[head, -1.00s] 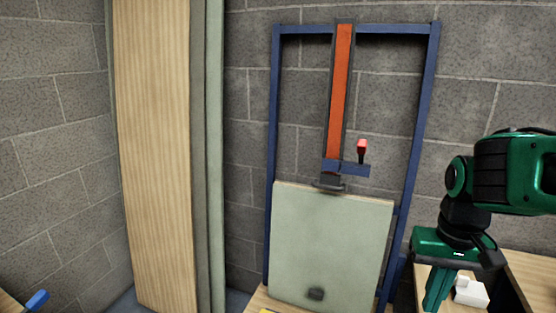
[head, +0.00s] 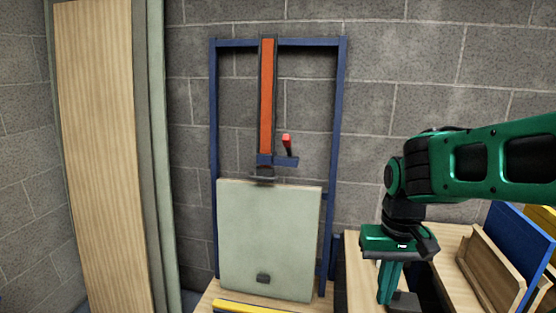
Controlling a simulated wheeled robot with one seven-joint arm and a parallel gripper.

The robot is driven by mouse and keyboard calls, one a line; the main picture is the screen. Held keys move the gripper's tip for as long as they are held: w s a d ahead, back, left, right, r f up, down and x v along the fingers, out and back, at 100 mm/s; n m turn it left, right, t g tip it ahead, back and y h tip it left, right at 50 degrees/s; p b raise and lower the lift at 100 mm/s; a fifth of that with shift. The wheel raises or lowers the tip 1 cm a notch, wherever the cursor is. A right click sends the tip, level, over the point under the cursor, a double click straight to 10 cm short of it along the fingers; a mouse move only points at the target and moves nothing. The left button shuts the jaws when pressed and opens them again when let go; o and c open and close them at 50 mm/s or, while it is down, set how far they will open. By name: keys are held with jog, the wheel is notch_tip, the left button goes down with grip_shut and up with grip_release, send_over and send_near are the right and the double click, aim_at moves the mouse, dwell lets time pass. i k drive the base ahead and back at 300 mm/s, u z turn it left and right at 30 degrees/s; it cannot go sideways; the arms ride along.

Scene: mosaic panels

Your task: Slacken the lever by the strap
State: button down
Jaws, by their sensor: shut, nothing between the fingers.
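The orange strap (head: 267,95) runs down a dark vertical rail in the middle of a blue frame (head: 213,150). A small lever with a red tip (head: 287,140) stands up from a blue bracket (head: 284,161) just right of the strap's lower end. A pale green panel (head: 268,235) stands in the frame below, with a dark clip at its top edge and a dark block low on its face. My gripper (head: 388,300) points down at the right, apart from the lever and well below it. Its green fingers are together and seem to hold nothing.
Tall wood and green boards (head: 105,160) lean on the block wall at the left. A wooden bench (head: 365,270) lies under my gripper. A wooden rack with blue and yellow panels (head: 490,265) stands at the right. A yellow bar (head: 245,307) lies before the panel.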

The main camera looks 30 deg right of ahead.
aim_at(287, 141)
jog(key=z, duration=0.55)
jog(key=i, duration=0.15)
jog(key=z, duration=1.55)
jog(key=k, duration=1.3)
jog(key=u, duration=0.2)
jog(key=i, duration=0.8)
jog(key=u, duration=0.7)
jog(key=i, duration=0.75)
jog(key=u, duration=0.3)
